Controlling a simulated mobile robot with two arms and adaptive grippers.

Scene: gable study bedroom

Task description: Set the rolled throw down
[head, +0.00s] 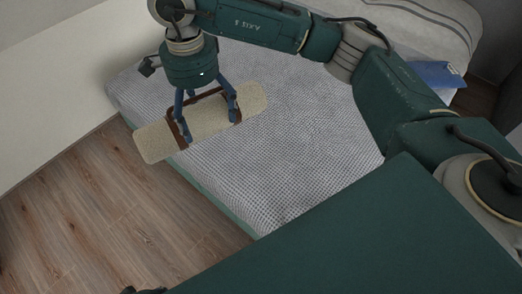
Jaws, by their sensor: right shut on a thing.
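The rolled throw (158,142) is a beige roll with brown straps and a brown handle. It shows in the head view at the upper left, over the left edge of the bed (290,150). Its left end juts out past the bed's edge above the floor. My right gripper (210,124) points down and is shut on the throw at its strapped middle. I cannot tell whether the throw touches the bed cover.
The bed has a grey waffle cover with free room right of the throw. A striped pillow (425,28) and a blue item (436,74) lie at the far right. A pale ledge (60,110) runs along the left. Wooden floor (110,220) is bare.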

